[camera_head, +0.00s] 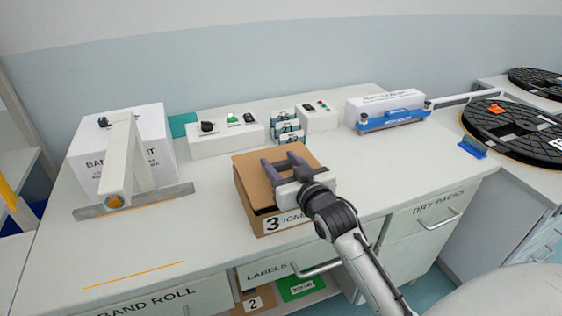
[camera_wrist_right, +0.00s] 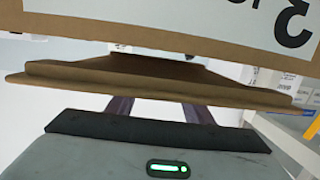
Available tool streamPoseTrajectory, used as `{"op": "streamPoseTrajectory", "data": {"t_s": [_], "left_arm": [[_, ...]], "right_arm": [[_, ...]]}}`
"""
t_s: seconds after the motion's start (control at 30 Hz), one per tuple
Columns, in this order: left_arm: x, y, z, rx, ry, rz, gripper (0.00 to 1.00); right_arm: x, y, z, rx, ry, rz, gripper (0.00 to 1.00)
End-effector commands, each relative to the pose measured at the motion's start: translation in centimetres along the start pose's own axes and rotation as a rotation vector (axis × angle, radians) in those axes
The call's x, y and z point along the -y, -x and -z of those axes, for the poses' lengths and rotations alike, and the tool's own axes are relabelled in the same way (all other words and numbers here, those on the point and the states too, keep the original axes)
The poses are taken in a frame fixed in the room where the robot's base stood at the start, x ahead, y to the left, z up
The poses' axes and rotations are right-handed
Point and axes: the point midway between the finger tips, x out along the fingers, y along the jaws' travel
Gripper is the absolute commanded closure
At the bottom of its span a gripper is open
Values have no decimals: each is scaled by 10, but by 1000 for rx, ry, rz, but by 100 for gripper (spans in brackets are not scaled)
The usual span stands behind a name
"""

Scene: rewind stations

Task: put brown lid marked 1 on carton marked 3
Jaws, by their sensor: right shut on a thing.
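The carton marked 3 (camera_head: 246,208) stands on the white bench in the middle of the head view, its label facing the front edge. The brown lid (camera_head: 248,164) is over its top. In the right wrist view the lid (camera_wrist_right: 60,82) shows edge-on, with the carton (camera_wrist_right: 42,27) and its upside-down 3 beyond it. My right gripper (camera_head: 282,163) is shut on the lid, its purple fingers reaching over it. A dark gap shows under the lid's near left edge; I cannot tell whether they touch elsewhere. The lid's number is not visible. My left gripper is out of view.
A white box with a bracket (camera_head: 125,165) stands at the left. Control boxes (camera_head: 226,138) and small teal-marked packs (camera_head: 286,128) are behind the carton. A blue-fronted sealer (camera_head: 393,121) and black reels (camera_head: 515,130) are at the right. A carton marked 2 (camera_head: 256,301) is below the bench.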

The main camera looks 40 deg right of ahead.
Motion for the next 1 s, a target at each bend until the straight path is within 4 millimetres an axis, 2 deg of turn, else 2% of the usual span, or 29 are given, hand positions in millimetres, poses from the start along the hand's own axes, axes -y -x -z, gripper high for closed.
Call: {"op": "streamPoseTrajectory", "data": {"t_s": [1.0], "left_arm": [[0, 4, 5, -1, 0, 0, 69]], "right_arm": [[0, 0, 0, -1, 0, -6, 75]]}}
